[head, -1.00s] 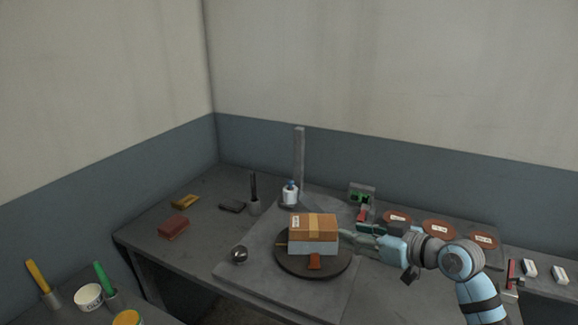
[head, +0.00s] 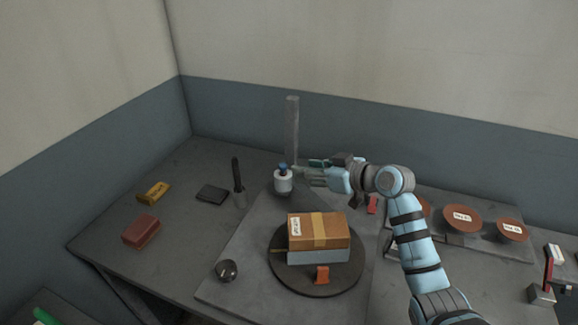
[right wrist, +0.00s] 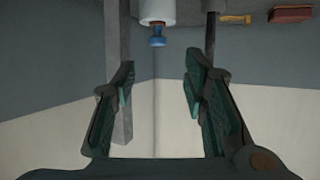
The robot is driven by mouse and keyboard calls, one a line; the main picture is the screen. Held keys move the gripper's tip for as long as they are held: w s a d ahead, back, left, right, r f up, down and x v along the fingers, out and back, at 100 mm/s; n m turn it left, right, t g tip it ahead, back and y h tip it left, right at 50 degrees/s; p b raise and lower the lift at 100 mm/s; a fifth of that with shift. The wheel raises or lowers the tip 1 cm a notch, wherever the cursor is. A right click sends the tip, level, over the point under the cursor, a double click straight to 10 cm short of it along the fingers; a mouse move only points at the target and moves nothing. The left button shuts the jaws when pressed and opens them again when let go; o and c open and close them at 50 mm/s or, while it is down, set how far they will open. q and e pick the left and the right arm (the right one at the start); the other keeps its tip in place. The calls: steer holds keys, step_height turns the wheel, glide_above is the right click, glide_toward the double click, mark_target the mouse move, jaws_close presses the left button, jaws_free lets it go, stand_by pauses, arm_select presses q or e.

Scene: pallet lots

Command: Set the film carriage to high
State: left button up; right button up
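The film carriage, a white roll with a blue knob (head: 283,180), sits low at the grey upright post (head: 292,130) behind the turntable. In the right wrist view the white roll (right wrist: 156,11) and its blue knob (right wrist: 157,38) show at the top, beyond the fingers, and the post (right wrist: 118,80) is behind the left finger. My right gripper (head: 306,174) is just right of the carriage, pointing left at it. In the right wrist view its fingers (right wrist: 157,85) are apart with nothing between them. Whether a fingertip touches the carriage is hard to tell. My left gripper is out of view.
A turntable (head: 345,280) in front bears a brown carton (head: 305,232) on a pale blue box (head: 318,257). A dark rod in a cup (head: 237,180), a red block (head: 141,231) and a yellow block (head: 154,192) are left. Brown discs (head: 462,219) lie right.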

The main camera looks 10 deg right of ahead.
mark_target(284, 166)
steer(key=x, duration=0.7)
steer(key=shift+w+d+f+b, duration=0.15)
steer(key=shift+w+f+b, duration=0.05)
steer(key=shift+f+b, duration=0.2)
steer(key=shift+w, duration=0.3)
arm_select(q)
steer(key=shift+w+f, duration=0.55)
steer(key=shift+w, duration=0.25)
arm_select(e)
steer(key=shift+a, duration=0.25)
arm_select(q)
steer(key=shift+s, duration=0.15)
arm_select(e)
steer(key=shift+s+r, duration=0.1)
steer(key=shift+c, duration=0.4)
jaws_close()
